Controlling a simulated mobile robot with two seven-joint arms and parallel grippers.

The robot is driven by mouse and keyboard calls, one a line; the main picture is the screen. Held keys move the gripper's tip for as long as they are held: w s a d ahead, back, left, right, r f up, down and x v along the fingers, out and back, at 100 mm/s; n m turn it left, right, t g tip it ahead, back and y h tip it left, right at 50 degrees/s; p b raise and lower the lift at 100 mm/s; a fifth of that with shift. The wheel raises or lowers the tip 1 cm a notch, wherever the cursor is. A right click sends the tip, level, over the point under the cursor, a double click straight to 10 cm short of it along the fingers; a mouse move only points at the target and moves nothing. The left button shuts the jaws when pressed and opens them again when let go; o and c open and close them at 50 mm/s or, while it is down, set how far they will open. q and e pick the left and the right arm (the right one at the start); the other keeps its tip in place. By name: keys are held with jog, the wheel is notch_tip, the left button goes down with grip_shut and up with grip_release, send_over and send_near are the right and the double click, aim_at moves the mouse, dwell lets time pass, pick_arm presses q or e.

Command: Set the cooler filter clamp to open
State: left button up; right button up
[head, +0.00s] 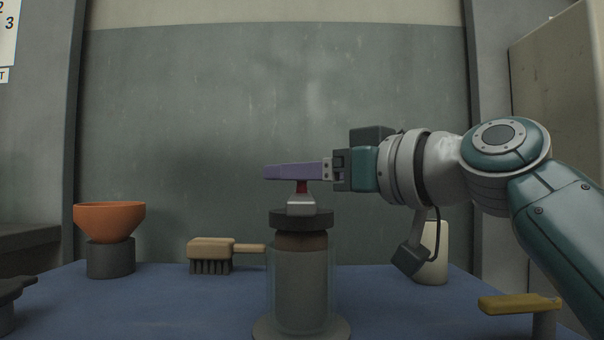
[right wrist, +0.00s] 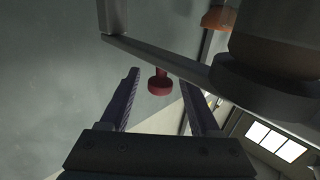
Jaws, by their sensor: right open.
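A glass cylinder (head: 300,285) stands upright at the front middle of the table, with a dark cap (head: 300,218) on it. A grey metal block (head: 301,204) sits on the cap, and a short red knob (head: 302,187) rises from it; I take this to be the filter clamp. My right gripper (head: 268,172) reaches in from the right, its purple fingers level over the block. The knob's top is hidden behind the fingers. In the right wrist view the fingers (right wrist: 168,95) are apart, with the red knob (right wrist: 160,82) between them. I cannot tell whether they touch.
An orange bowl (head: 110,218) sits on a dark stand (head: 110,260) at left. A cream container (head: 435,255) stands behind my right wrist. A yellow handle (head: 518,303) is at front right.

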grip_shut()
dwell(0.3)
dwell(1.0)
